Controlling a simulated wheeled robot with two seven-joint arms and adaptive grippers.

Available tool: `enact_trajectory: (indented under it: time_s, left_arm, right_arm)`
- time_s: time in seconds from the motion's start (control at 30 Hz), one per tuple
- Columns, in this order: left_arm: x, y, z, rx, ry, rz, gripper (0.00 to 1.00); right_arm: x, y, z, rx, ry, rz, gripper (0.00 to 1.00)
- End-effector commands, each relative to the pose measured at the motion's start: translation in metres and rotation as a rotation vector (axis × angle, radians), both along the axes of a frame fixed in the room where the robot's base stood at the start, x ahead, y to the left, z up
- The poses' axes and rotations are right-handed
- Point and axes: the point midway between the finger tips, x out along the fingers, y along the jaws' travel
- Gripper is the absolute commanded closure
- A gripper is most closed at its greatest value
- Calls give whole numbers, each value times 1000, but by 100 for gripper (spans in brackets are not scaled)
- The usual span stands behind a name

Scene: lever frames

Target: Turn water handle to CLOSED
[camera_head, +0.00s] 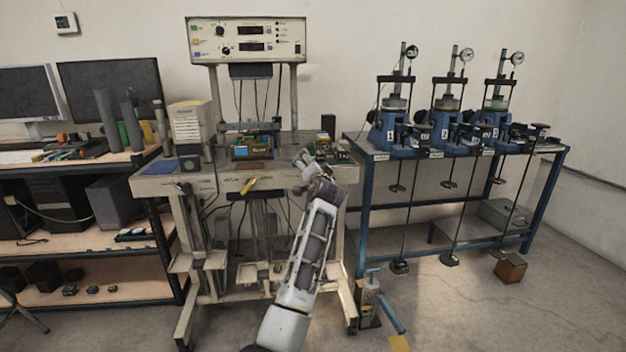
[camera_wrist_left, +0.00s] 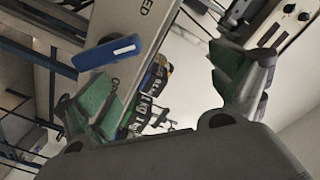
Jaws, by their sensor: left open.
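A blue handle (camera_wrist_left: 105,52) shows in the left wrist view against a pale panel (camera_wrist_left: 125,30) on the bench front. The panel carries dark lettering, partly cut off: "ED" on one side of the handle and "O" on the other. My left gripper (camera_wrist_left: 165,90) is open, with green pads on its fingers. The handle lies just beyond the left-hand finger, and nothing is between the pads. In the head view my left gripper (camera_head: 310,168) is at the bench's front right edge; I cannot make out the blue handle there. My right gripper is not in view.
A yellow handle (camera_head: 249,185) is on the front of the bench (camera_head: 210,180), left of my gripper. Small boxes (camera_head: 253,147) stand on the bench top. A blue-framed table (camera_head: 450,157) with several gauge devices stands at the right. Open floor lies at the front right.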

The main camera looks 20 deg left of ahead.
Motion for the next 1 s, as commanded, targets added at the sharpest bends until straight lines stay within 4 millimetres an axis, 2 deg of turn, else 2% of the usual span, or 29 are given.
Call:
enact_trajectory:
  time_s: [0.03,0.1,0.87,1.0]
  left_arm:
    - [-3,4,27,6,-32,5,23]
    - [-3,4,31,4,-28,5,23]
    - [-2,2,30,-10,-21,3,23]
    - [-4,5,23,-58,-14,19,23]
  right_arm:
    - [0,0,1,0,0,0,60]
    - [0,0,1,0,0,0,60]
    - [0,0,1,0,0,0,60]
    - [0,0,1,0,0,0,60]
